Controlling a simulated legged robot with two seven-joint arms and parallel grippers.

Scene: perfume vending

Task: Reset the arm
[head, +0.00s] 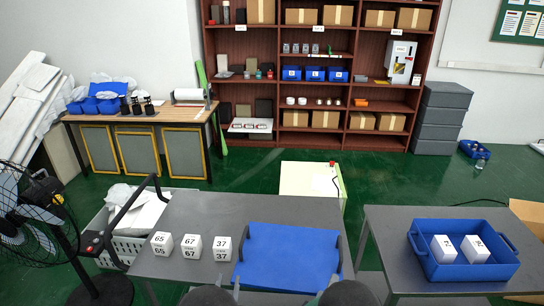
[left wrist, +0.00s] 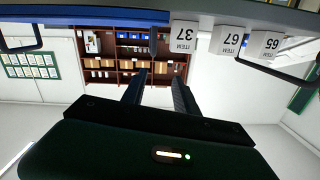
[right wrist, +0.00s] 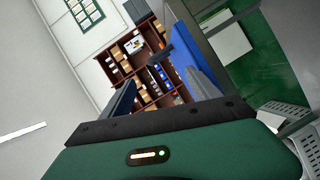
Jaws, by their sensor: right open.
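My left gripper (left wrist: 158,92) is open, with its two dark fingers apart and nothing between them in the left wrist view. My right gripper (right wrist: 160,85) is also open and empty in the right wrist view. In the head view only dark rounded parts of my arms show at the bottom edge, and the fingertips cannot be made out. Three white numbered cubes, 65 (head: 161,244), 67 (head: 191,247) and 37 (head: 222,249), stand in a row on the grey table (head: 200,212). A blue tray (head: 285,256) lies beside them.
A blue bin (head: 461,275) with two white cubes stands on the right table (head: 385,228). A black fan (head: 30,215) and a white basket (head: 115,242) are at left. A shelf (head: 318,75) stands at the back. Green floor lies open before it.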

